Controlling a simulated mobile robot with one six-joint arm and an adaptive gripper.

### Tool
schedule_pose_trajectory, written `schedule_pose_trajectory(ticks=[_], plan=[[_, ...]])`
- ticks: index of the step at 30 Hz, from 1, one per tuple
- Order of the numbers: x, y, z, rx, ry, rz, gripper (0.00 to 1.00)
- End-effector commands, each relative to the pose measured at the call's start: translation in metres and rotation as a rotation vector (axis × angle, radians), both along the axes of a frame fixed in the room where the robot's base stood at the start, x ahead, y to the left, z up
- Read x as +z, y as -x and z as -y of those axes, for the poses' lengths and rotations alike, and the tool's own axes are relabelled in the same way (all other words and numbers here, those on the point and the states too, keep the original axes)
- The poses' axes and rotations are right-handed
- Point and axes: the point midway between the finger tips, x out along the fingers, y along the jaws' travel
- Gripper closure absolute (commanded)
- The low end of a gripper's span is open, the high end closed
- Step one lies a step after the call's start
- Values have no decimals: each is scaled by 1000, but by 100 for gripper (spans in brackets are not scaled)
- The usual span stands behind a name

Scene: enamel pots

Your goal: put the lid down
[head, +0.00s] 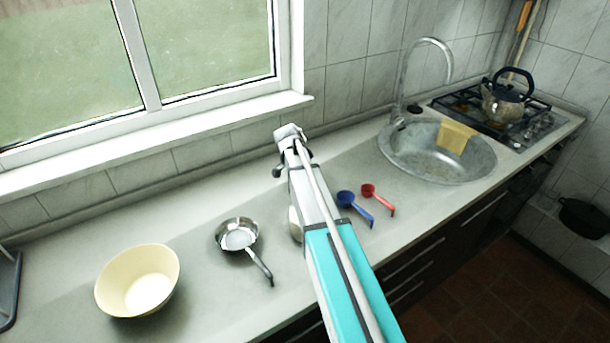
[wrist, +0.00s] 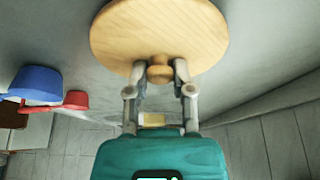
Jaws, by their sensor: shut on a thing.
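The lid (wrist: 160,28) is a round, pale wooden disc with a wooden knob (wrist: 160,74), seen in the wrist view. My gripper (wrist: 159,69) is shut on the knob, one finger on each side. The lid extends beyond the fingertips, and whether it touches anything is not clear. In the head view my own arm hides the gripper and most or all of the lid. A small pale, rounded edge shows just left of the arm there; I cannot tell what it belongs to.
On the counter (head: 195,310) stand a cream bowl (head: 137,282) and a small steel pan (head: 238,236). A blue scoop (head: 354,207) and a red scoop (head: 378,199) lie right of my arm. Beyond are the sink (head: 437,165), its yellow cloth (head: 456,136) and a kettle (head: 503,103) on the hob.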

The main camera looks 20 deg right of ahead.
Motion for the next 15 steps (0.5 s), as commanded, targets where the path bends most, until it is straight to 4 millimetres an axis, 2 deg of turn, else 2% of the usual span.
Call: schedule_pose_trajectory(ticks=[1,6,15], plan=[[-1,0,0,0,0,0,64],[0,0,0,0,0,0,35],[0,0,0,0,0,0,35]])
